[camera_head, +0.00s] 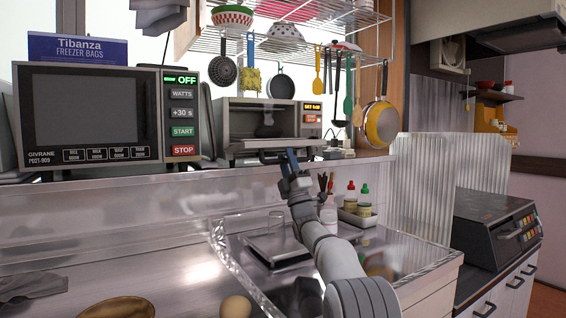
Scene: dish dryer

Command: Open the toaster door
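The small toaster oven (232,117) stands on the raised shelf behind the counter, right of the microwave. Its front cavity is visible, and its door (250,146) looks lowered, tilted out toward me at the bottom of the opening. I cannot tell its exact angle. A dark handle bar (269,155) runs along the door's front edge. My gripper (291,160) is at the right part of this handle, with its bluish fingertips overlapping the bar in the view. I cannot tell whether they touch or grip it. My arm reaches up from the lower right.
The microwave (85,110) stands close on the left. Utensils and a yellow pan (381,124) hang above and right of the toaster. Below are a clear dish tray (228,250), a glass and sauce bottles (364,200).

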